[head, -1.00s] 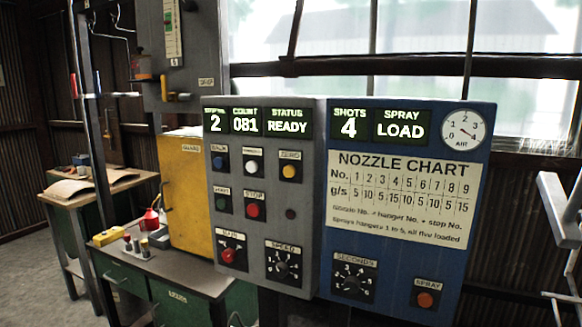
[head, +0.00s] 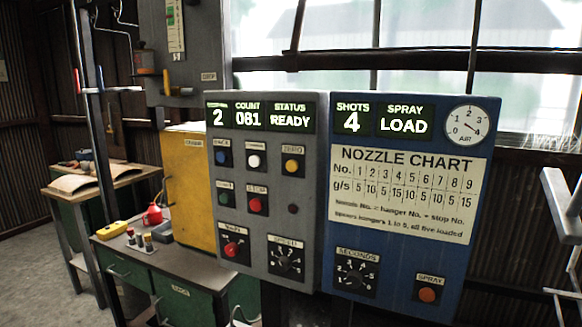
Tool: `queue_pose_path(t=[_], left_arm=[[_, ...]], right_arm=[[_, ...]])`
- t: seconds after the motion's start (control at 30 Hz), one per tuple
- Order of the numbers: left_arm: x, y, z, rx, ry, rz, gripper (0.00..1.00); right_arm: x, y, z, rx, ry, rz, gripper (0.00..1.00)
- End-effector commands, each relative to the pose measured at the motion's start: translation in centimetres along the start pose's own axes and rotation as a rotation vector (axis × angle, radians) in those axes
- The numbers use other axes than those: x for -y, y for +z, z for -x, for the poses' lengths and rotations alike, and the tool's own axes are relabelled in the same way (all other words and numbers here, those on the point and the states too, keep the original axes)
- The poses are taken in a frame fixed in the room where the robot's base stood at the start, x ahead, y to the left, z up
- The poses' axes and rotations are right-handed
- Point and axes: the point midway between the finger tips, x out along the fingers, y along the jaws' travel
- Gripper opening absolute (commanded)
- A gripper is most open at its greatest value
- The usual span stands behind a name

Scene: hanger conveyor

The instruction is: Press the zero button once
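The zero button is a yellow round button (head: 292,165) under a label reading ZERO, at the upper right of the grey control panel (head: 305,225). Nothing touches it or covers it. The panel's displays (head: 262,118) read 2, COUNT 081 and STATUS READY. Neither of my grippers shows clearly in the head view. A pale metal part stands at the right edge, and I cannot tell what it is.
Close to the zero button are a white button (head: 254,161), a red stop button (head: 255,205) and a blue button (head: 222,159). A blue spray panel (head: 405,270) adjoins on the right. A yellow guard box (head: 190,190) and a bench (head: 170,262) stand left.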

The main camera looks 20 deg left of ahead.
Motion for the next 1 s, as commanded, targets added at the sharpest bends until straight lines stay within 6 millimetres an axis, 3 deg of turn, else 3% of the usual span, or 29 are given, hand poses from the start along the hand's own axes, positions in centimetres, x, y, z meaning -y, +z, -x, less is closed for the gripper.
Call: queue_pose_path(t=[0.07,1.0], left_arm=[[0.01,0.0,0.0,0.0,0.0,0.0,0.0],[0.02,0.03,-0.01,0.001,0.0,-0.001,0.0]], right_arm=[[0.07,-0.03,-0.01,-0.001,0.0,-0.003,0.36],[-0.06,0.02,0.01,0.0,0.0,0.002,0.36]])
